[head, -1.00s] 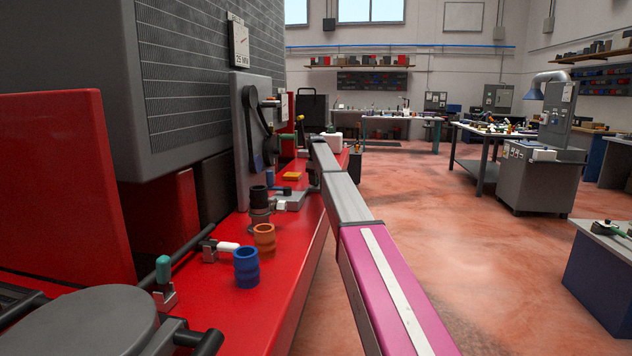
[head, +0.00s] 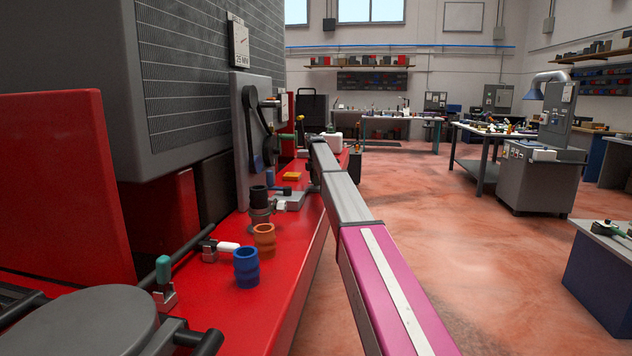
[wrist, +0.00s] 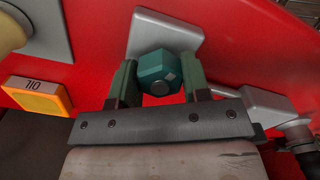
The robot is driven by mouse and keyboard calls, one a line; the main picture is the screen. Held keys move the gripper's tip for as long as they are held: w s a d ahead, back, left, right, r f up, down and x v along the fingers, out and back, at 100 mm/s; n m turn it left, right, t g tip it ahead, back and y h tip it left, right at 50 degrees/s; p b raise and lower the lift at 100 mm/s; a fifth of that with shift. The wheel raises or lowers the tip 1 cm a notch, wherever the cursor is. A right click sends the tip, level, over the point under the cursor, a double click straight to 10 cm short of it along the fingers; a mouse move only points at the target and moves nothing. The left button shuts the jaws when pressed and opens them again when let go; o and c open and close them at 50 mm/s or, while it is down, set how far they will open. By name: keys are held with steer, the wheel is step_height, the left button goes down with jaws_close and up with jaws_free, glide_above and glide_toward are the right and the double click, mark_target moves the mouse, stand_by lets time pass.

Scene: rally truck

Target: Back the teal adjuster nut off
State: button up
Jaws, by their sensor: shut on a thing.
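The teal adjuster nut (wrist: 157,72) is a faceted teal piece with a dark round end, in the middle of the wrist view. It sits in front of a light grey plate (wrist: 168,30) on the red panel. My gripper (wrist: 159,78) has its two green fingers on either side of the nut and is shut on it. In the head view my arm reaches forward along the red bench, and I cannot make out the nut there.
A grey fitting with a dark hose (wrist: 268,108) is close on the right. In the head view, blue (head: 247,267) and orange (head: 264,240) sleeves stand on the red bench (head: 283,280).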

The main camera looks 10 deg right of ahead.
steer(key=n, duration=0.3)
steer(key=shift+s+f+n, duration=0.1)
steer(key=shift+f+n, duration=0.05)
steer(key=shift+n, duration=2.05)
steer(key=o, duration=0.9)
steer(key=shift+o, duration=0.2)
step_height(320, 180, up, 11)
steer(key=shift+f, duration=0.1)
